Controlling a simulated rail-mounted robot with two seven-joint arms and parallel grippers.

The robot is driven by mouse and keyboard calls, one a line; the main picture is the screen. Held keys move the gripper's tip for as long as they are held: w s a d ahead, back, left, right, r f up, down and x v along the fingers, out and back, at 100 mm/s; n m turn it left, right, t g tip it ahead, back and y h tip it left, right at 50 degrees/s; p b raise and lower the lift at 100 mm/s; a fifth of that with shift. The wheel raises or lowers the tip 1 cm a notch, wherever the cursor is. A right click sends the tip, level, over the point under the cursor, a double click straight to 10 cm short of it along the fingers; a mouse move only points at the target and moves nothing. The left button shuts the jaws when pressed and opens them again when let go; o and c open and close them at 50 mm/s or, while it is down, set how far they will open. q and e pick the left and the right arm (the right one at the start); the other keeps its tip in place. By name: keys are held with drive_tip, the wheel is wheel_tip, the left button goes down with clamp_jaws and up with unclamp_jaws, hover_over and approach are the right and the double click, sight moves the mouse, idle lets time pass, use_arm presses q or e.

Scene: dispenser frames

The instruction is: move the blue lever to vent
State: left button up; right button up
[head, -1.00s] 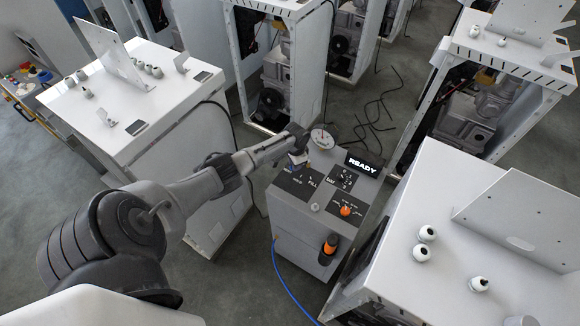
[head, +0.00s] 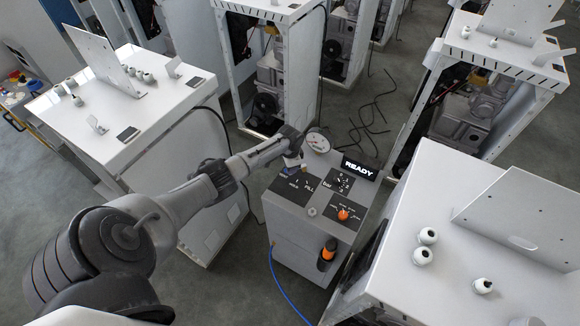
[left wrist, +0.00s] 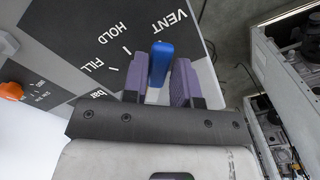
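The blue lever (left wrist: 160,62) stands between the two purple fingers of my left gripper (left wrist: 160,75) in the left wrist view. Narrow gaps show beside the lever, so the fingers look open around it. The lever's end lies toward the VENT label (left wrist: 170,22), past the HOLD label (left wrist: 109,33) and FILL label (left wrist: 92,70). In the head view my left gripper (head: 293,162) is over the back left of the grey dispenser's top (head: 312,211), and it largely hides the lever. My right gripper is not in view.
A round gauge (head: 317,143) stands just behind my left gripper. A READY display (head: 359,169) and an orange knob (head: 343,215) are to the right. White cabinets flank the dispenser (head: 195,138).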

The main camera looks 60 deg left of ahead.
use_arm(q)
drive_tip(key=o, duration=0.3)
drive_tip(key=shift+o, duration=0.2)
drive_tip(key=shift+r, duration=0.6)
wheel_tip(320, 180, up, 13)
drive_tip(key=p, duration=0.1)
drive_tip(key=shift+f, duration=0.2)
